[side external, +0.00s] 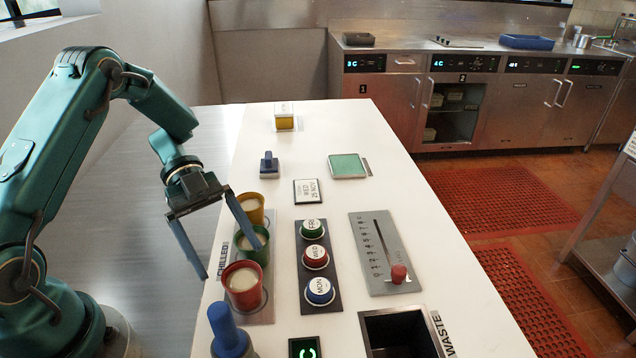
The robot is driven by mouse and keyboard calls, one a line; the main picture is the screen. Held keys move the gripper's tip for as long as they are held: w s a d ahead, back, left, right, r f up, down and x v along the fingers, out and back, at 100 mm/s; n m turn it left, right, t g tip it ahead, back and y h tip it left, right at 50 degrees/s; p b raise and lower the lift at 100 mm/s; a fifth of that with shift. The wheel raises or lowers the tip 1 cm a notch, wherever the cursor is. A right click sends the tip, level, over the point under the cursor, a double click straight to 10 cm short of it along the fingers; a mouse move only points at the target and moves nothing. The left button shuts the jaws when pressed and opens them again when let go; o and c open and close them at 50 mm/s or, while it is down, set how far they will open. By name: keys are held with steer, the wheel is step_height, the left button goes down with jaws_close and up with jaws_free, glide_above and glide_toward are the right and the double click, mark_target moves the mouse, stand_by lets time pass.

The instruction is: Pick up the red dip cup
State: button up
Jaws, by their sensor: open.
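The red dip cup (242,286) stands upright on a strip marked "CHILLED" at the left edge of the white counter, with a pale filling inside. It is the nearest of a row, in front of the green cup (256,247) and the yellow cup (251,208). My gripper (229,262) is open and empty. Its left finger hangs to the left of the cups. Its right finger reaches down over the green cup and hides part of it. The red cup is a little nearer the camera than the fingers. I cannot tell the exact gap between them.
A blue knobbed object (228,335) stands close in front of the red cup. A panel with green, red and blue buttons (316,257) lies to the right, then a slider plate (386,252). A waste opening (402,335) is at front right.

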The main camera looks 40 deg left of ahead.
mark_target(252, 293)
steer(key=x, duration=0.5)
steer(key=shift+d+r, duration=0.1)
steer(key=shift+d, duration=0.1)
steer(key=c, duration=1.5)
